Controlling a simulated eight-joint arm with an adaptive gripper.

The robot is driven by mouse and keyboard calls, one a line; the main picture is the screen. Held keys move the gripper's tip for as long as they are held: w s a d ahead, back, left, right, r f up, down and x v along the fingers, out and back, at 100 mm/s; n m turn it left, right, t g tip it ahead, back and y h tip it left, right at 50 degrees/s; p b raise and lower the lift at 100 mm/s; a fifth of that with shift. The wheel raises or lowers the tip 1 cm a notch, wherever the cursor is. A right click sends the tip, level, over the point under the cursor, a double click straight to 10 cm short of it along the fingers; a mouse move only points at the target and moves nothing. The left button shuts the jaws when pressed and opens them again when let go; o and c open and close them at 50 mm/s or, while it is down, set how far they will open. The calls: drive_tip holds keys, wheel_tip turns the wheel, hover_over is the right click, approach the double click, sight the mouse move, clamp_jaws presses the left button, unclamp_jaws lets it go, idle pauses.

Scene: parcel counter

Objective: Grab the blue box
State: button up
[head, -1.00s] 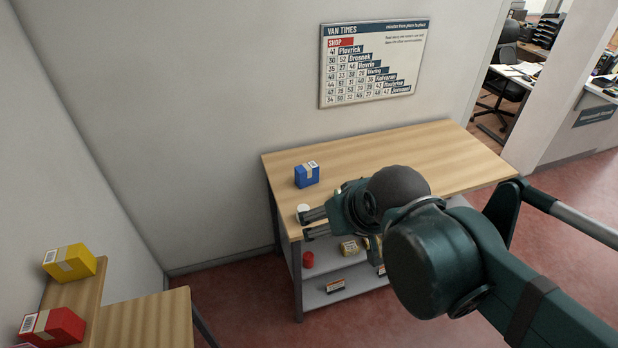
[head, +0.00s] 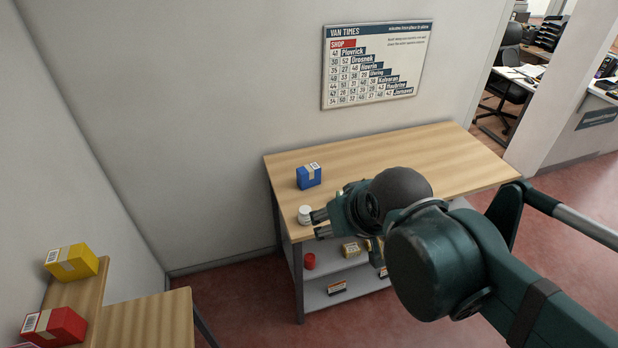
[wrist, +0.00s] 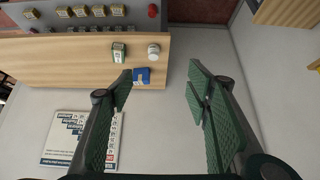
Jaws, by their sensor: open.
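The blue box (head: 308,176), with a pale tape strip and a white label, sits near the wall-side left corner of the wooden counter. My gripper (head: 318,224) is open and empty, nearer the front left edge and apart from the box. In the wrist view the blue box (wrist: 141,75) shows beyond my left finger's tip, which seems to overlap its edge. The space between the fingers (wrist: 160,85) is empty there.
A white jar (head: 305,215) stands by my fingertips. The wrist view also shows a green-and-white box (wrist: 118,52) on the counter (head: 350,152). Yellow (head: 72,262) and red (head: 60,325) boxes sit at lower left. The shelf below holds small items.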

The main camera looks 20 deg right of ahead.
drive_tip(key=shift+w+r, duration=0.1)
drive_tip(key=m+g+b, duration=0.5)
drive_tip(key=m, duration=0.7)
hover_over(308, 168)
drive_tip(key=s+a, duration=0.4)
drive_tip(key=s, duration=0.7)
wheel_tip(308, 168, down, 12)
drive_tip(key=w+d+f+m, duration=0.1)
drive_tip(key=w+f, duration=0.2)
drive_tip(key=f, duration=0.2)
drive_tip(key=w+d+f+m+g+b, duration=0.1)
drive_tip(key=w+f, duration=0.3)
drive_tip(key=f, duration=0.2)
drive_tip(key=w+d+f+m+g, duration=0.1)
drive_tip(key=w+d+f, duration=0.1)
drive_tip(key=f, duration=0.3)
drive_tip(key=shift+w+f+m+b, duration=0.3)
drive_tip(key=shift+w+f, duration=0.05)
drive_tip(key=shift+w, duration=0.45)
drive_tip(key=shift+w+f, duration=0.15)
drive_tip(key=shift+f, duration=0.2)
drive_tip(key=shift+f, duration=0.1)
drive_tip(key=shift+f, duration=1.2)
